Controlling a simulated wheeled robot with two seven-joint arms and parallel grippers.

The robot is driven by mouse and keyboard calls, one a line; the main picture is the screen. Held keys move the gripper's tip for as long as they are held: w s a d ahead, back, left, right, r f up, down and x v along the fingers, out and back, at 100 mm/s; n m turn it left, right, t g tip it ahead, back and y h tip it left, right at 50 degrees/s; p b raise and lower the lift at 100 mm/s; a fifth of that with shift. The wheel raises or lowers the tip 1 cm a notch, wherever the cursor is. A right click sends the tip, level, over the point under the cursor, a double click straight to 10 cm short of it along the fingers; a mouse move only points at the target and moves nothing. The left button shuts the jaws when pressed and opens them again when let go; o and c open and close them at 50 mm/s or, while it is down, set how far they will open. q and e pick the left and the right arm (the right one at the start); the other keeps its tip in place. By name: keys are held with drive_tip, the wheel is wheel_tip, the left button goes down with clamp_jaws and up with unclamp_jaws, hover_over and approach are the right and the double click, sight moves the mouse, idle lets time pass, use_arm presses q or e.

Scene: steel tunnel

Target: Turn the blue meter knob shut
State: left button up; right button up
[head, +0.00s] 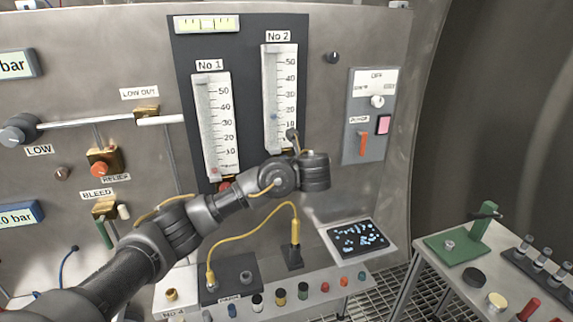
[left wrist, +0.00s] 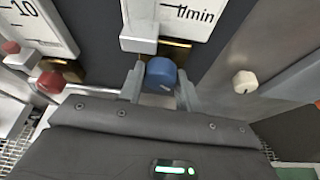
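The blue meter knob (left wrist: 162,75) sits on a brass fitting below the No 2 meter, seen in the left wrist view. My left gripper (left wrist: 161,80) has one finger on each side of the knob, with what looks like a narrow gap at each side. In the head view my left gripper (head: 293,138) is at the foot of the No 2 meter (head: 280,95), and the gripper and wrist hide the knob. The No 1 meter (head: 215,125) stands to the left, and its red knob (left wrist: 50,82) shows in the left wrist view. My right gripper is not in view.
A cream knob (left wrist: 245,82) is to the right of the blue knob. A switch panel (head: 371,115) is right of the meters. Below are a shelf with a dark screen (head: 358,238) and a yellow cable (head: 250,232). A side table (head: 455,262) stands at right.

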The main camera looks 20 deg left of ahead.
use_arm(q)
drive_tip(key=shift+c, duration=1.2)
